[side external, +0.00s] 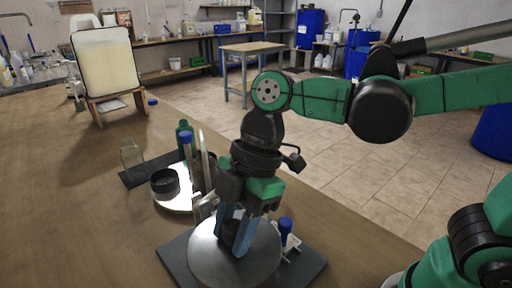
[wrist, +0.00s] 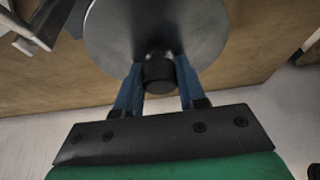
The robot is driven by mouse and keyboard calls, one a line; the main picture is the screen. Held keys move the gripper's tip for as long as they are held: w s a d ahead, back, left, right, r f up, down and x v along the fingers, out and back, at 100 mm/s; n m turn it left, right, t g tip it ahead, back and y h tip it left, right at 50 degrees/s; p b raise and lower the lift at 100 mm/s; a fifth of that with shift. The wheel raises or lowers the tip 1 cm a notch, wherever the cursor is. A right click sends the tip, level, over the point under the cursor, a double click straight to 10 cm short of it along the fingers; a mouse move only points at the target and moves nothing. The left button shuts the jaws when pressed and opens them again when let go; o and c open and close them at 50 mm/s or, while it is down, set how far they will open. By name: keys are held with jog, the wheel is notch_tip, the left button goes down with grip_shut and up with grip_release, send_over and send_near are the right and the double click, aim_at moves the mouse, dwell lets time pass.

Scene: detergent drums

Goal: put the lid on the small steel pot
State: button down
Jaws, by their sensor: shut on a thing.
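My gripper (side external: 238,240) points down with its blue fingers around the black knob (wrist: 160,72) of a round steel lid (side external: 214,262). In the wrist view the lid (wrist: 108,30) shows as a grey disc, with the knob between the fingertips (wrist: 160,85). The lid looks level, above a dark mat (side external: 312,275). The disc hides what is under it, so I cannot tell whether it touches anything. I cannot surely pick out the small steel pot. A shiny round steel piece (side external: 178,203) with a dark round part (side external: 164,182) on it stands further back.
A blue-capped bottle (side external: 285,230) stands close to the lid's right side. Behind the gripper are a green bottle (side external: 184,130), another blue-capped item (side external: 186,138) and a glass jar (side external: 131,153). A framed panel (side external: 106,62) stands far back. The wooden table is clear at the left.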

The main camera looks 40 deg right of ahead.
dwell(0.3)
grip_release()
dwell(0.3)
jog(key=shift+r, duration=3)
